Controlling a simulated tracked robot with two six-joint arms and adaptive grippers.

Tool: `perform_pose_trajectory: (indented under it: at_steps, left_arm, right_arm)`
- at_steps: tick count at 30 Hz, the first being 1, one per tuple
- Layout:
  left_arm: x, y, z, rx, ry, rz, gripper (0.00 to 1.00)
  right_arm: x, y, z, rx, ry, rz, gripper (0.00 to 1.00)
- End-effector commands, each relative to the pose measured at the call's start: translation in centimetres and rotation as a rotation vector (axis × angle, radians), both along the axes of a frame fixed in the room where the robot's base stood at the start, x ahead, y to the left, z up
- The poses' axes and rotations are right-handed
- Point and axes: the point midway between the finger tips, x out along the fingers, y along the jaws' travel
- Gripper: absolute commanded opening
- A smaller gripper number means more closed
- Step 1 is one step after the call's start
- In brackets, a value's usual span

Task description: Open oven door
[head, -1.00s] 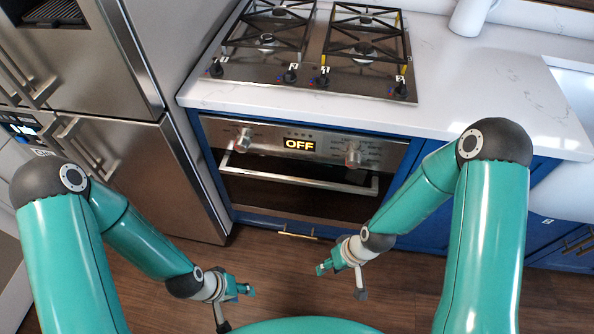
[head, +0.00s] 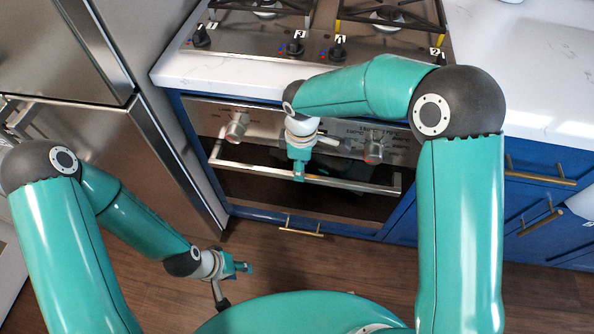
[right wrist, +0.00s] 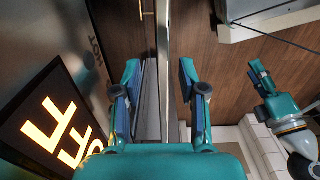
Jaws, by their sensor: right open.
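The oven (head: 375,205) is set in blue cabinets under the cooktop, and its door looks shut. Its silver handle (head: 355,184) runs across the front of the dark door. My right gripper (head: 299,174) points down at the middle of the handle. In the right wrist view its two fingers (right wrist: 160,85) are apart, and the handle bar (right wrist: 166,60) runs between them in the picture; contact cannot be told. My left gripper (head: 243,268) hangs low over the floor, away from the oven, and its jaws are unclear. It also shows in the right wrist view (right wrist: 263,82).
Two oven knobs (head: 236,127) flank the display, which the right arm hides; it is lit in the right wrist view (right wrist: 58,128). A steel fridge (head: 110,150) stands close on the left. White countertop (head: 520,75) lies right. The wooden floor (head: 340,265) before the oven is clear.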

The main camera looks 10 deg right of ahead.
Motion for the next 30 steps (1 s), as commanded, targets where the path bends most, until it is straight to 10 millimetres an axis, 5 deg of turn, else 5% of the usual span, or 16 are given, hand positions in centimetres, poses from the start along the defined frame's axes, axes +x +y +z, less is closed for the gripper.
perform_pose_trajectory:
  at_steps: [6,17,24,30]
  left_arm:
    - [0.0,0.0,-0.2,0.0,0.0,0.0,0.4]
    - [0.0,0.0,-0.2,0.0,-0.001,0.0,0.4]
    - [0.0,0.0,-0.3,0.0,-0.001,0.0,0.4]
    - [0.0,0.0,-0.3,0.0,0.0,0.0,0.4]
  right_arm:
    - [-0.1,-0.4,-2.7,0.0,0.002,-0.009,0.42]
    - [-0.1,-0.5,-3.3,0.001,0.001,-0.011,0.42]
    - [-0.1,-0.5,-3.3,0.001,0.0,-0.012,0.02]
    - [0.1,-0.5,-3.2,0.002,-0.005,-0.012,0.0]
